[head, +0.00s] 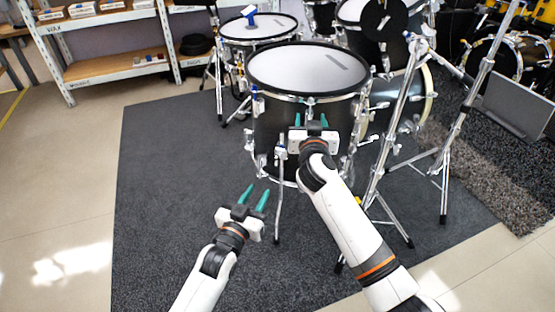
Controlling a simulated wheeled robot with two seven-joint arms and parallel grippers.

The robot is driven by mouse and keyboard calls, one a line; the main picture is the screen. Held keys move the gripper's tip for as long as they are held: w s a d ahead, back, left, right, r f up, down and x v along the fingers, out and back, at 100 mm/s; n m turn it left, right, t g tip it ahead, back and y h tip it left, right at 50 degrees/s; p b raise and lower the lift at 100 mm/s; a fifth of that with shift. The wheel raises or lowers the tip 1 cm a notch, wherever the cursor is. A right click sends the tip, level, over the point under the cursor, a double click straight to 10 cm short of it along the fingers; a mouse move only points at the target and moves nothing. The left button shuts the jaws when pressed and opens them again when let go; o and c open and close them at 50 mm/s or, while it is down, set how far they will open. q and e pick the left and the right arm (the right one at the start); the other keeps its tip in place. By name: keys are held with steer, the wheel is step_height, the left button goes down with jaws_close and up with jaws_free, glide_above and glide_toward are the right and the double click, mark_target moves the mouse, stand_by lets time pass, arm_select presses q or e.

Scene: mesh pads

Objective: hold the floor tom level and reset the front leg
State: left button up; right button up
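My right gripper (310,120) is in front of the shell, just below the hoop. Its teal fingers are apart; whether they touch the drum is unclear. My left gripper (255,198) is open and empty, low and just left of the front leg. My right arm hides part of the shell's lower right.
A chrome stand (395,130) with spread legs is close on the right. A smaller drum (258,28) stands behind to the left, and a bass drum (415,100) behind to the right. White shelves (110,72) line the back left. The dark rug (165,190) is clear at left.

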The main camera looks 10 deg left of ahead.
steer(key=shift+s, duration=0.15)
arm_select(q)
step_height(320, 180, up, 4)
steer(key=p, duration=0.4)
arm_select(e)
steer(key=v, duration=1.1)
steer(key=shift+s, duration=0.35)
arm_select(q)
steer(key=shift+o, duration=0.6)
arm_select(e)
steer(key=shift+f, duration=0.1)
arm_select(q)
steer(key=o, duration=0.4)
steer(key=shift+o, duration=0.2)
